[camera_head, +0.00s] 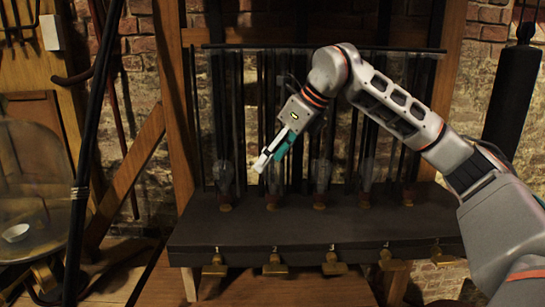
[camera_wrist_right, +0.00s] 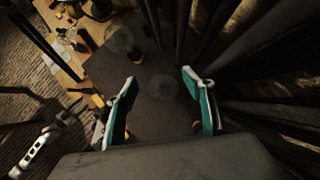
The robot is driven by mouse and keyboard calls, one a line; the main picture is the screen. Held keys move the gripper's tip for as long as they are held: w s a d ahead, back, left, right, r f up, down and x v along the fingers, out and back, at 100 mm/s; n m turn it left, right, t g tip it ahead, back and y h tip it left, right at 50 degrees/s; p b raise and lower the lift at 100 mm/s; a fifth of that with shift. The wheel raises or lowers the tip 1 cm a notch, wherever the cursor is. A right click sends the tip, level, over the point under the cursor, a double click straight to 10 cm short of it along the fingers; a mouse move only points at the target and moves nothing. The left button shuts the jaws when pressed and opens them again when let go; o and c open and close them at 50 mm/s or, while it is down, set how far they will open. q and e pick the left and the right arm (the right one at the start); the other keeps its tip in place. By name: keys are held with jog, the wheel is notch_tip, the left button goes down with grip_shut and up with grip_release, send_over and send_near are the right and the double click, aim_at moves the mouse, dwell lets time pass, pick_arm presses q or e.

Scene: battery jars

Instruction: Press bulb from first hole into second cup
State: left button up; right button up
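My right gripper (camera_head: 266,160) reaches down-left over the bench, in front of the glass tubes near the second position from the left. In the right wrist view its teal-backed fingers (camera_wrist_right: 159,79) stand wide apart. A faint round glass shape (camera_wrist_right: 162,87) shows between them, apart from both fingers. A clear bulb-like glass (camera_head: 223,178) stands at the leftmost position. Another glass (camera_head: 276,180) stands at the second, above a small brass cup (camera_head: 273,206). Holes are too dark to make out. A pale jointed part (camera_wrist_right: 42,146) resembles my left arm; its fingers are unclear.
The dark bench (camera_head: 240,234) carries a row of tall tubes and dark rods close behind the gripper. Brass levers (camera_head: 275,266) project from its front edge. A large glass disc (camera_head: 30,190) stands at left. The bench's front strip is clear.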

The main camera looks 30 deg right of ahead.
jog(key=v, duration=1.2)
